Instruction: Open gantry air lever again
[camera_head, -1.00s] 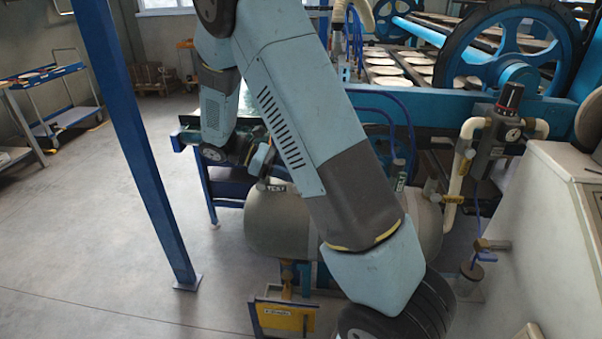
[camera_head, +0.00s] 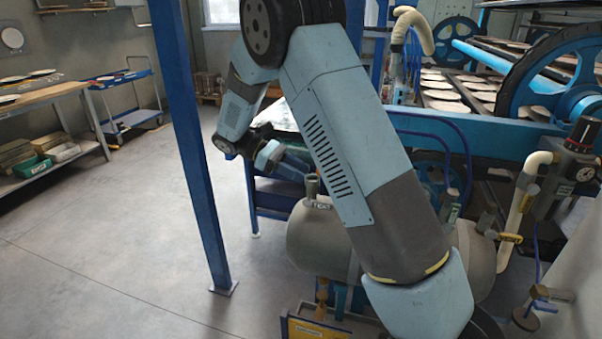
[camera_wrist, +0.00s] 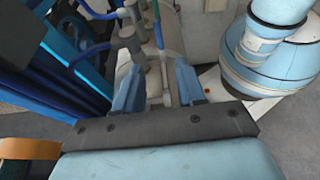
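A grey air tank (camera_head: 310,238) stands below my arm in the head view. On its top left is a short upright fitting (camera_head: 312,186) with a small tag whose lettering I cannot read. My gripper (camera_head: 300,170) is just beside and above this fitting; contact cannot be told. In the wrist view my gripper (camera_wrist: 158,80) has its two blue fingers spread apart, with the tank (camera_wrist: 160,20) and a thin pipe beyond the gap. Grey upright fittings (camera_wrist: 129,30) with blue hoses are ahead of the left finger. I cannot tell which part is the gantry air lever.
A white pipe with a yellow-handled valve (camera_head: 510,238) and a regulator with a gauge (camera_head: 565,180) are at the right. A blue post (camera_head: 190,150) stands left of my arm. The blue plate machine (camera_head: 520,130) is behind. Floor at the left is open.

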